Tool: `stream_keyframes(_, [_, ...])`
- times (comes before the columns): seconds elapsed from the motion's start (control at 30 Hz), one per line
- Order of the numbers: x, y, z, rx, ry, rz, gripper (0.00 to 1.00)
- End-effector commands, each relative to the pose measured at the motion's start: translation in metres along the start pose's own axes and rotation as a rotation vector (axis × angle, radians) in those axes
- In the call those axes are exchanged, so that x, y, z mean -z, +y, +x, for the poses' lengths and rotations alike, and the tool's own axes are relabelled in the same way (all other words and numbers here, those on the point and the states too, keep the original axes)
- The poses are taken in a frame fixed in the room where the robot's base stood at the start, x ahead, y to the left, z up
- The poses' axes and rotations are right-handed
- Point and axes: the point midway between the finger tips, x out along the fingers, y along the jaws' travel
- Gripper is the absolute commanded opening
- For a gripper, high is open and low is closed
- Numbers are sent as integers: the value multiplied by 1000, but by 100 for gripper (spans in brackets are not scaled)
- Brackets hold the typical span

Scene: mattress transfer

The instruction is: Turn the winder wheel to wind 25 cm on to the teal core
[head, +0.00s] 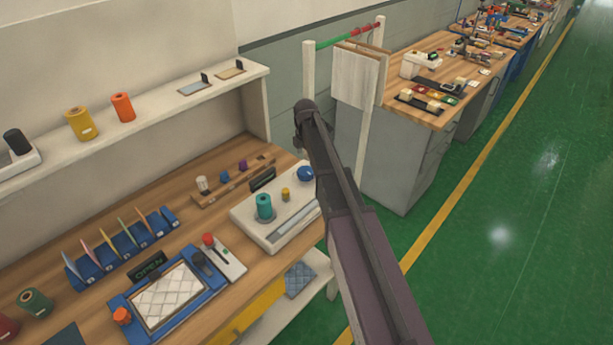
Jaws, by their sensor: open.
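The winder (243,214) is a pale flat box on the right end of the wooden bench. The teal core (264,205) stands upright on it at the left. A small brass-coloured post (285,194) stands right of the core. A blue round part (305,174), which looks like the winder wheel, sits at the box's back right, close to my arm in the picture. A pale slotted strip lies along the front of the box. My arm crosses the picture from the bottom right to upper centre. My gripper is not visible. Any thread on the core is too small to make out.
A small dark display (263,180) stands behind the winder. A rack of small spools (225,182) is behind it to the left. A red-knobbed lever unit (222,256) and a blue-framed quilted pad (128,308) lie in front left. A shelf (150,110) runs above the bench.

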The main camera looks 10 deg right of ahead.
Motion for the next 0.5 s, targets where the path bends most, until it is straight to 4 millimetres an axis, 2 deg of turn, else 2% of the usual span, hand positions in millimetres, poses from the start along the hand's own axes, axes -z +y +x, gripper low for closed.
stream_keyframes(0.03, [0, 0, 8, 0, 0, 0, 100])
stream_keyframes(0.5, [0, 0, 43, 0, 0, 0, 100])
